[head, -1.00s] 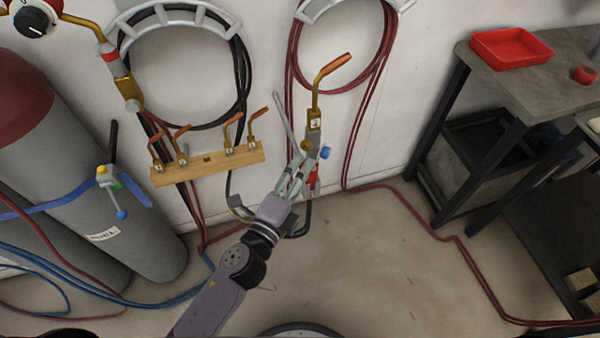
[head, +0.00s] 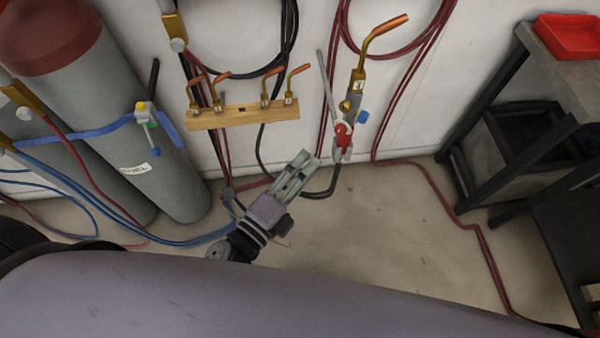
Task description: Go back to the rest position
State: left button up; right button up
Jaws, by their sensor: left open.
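My left gripper (head: 307,162) is in the middle of the head view, pointing up and to the right. It is open and empty, with clear space between it and the torch. The brass torch (head: 361,82) with a copper tip stands upright against the wall, up and right of the gripper. It has a blue knob and a red and grey part at its lower end. A broad grey-purple part of my own body crosses the bottom of the view and hides the floor there. My right gripper is not in view.
A wooden rack (head: 243,116) with several copper tips hangs on the wall. Grey gas cylinders (head: 165,175) stand at left, with blue hoses (head: 75,185) by them. A dark-legged table (head: 575,75) with a red tray (head: 570,37) is at right. The middle floor is open.

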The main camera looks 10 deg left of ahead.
pick_arm(q)
jog(key=shift+s+a, duration=0.3)
jog(key=shift+s, duration=0.2)
